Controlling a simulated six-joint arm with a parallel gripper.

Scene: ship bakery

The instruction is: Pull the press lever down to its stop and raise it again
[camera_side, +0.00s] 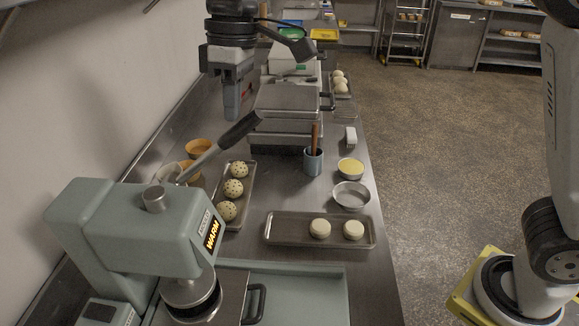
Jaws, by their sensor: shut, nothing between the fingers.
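The press (135,225) is a grey-green machine at the lower left, with a lit "WARM" sign on its front. Its lever (205,162) is a metal rod with a black grip (239,130), slanting up to the right from the press's side. My gripper (237,112) hangs pointing down at the top middle, just above the black grip in the picture. Its fingers are shut with nothing between them. I cannot tell from this one view whether the fingertips touch the grip; they appear slightly apart from it.
A tray of speckled dough balls (250,181) lies beside the lever. A flat tray (278,240) with two pale rounds is in front. A metal hinged appliance (286,97), a blue cup (313,167) and bowls (351,195) stand nearby. The wall is close on the left.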

